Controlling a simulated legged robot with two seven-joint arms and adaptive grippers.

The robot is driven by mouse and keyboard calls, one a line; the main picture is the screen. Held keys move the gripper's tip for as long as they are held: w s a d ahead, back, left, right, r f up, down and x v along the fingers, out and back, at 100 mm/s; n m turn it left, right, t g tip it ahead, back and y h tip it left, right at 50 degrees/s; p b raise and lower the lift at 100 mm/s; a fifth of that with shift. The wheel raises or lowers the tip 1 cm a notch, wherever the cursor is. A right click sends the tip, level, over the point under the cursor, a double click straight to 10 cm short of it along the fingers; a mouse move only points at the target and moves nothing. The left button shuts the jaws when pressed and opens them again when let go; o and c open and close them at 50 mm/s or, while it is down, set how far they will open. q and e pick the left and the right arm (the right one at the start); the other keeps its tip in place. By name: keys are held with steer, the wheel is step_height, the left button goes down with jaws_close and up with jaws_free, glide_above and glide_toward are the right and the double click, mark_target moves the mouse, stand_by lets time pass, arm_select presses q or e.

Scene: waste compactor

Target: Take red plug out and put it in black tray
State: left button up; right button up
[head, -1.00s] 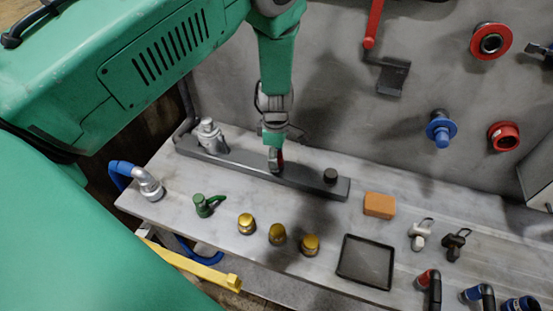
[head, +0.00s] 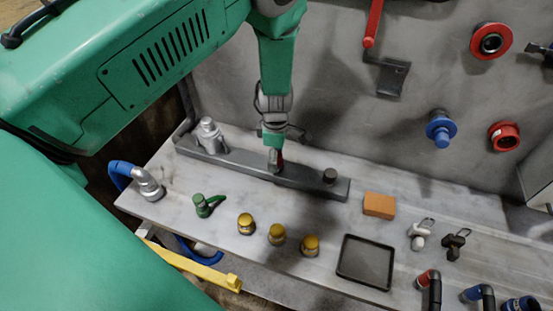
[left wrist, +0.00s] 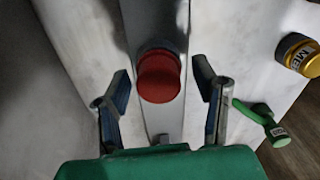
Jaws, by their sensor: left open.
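The red plug (left wrist: 159,76) sits on the grey bar, between and a little beyond the open fingers of my left gripper (left wrist: 163,95) in the left wrist view. The fingers do not touch the plug in the wrist view. The black tray (head: 366,262) lies empty on the table at the front right. My right gripper is not in view.
An orange block (head: 379,205) lies behind the tray. Several gold caps (head: 277,234) and a green fitting (head: 207,205) stand in front of the bar. A silver fitting (head: 209,136) and a black knob (head: 330,176) stand on the bar. The grey wall rises behind.

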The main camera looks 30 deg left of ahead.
arm_select(q)
steer(key=m, duration=0.5)
steer(key=shift+w, duration=0.1)
steer(key=m, duration=0.5)
steer(key=shift+a, duration=0.1)
steer(key=m, duration=0.9)
steer(key=shift+m, duration=0.4)
jaws_close()
steer(key=n, duration=0.5)
steer(key=n, duration=0.5)
steer(key=shift+n, duration=0.3)
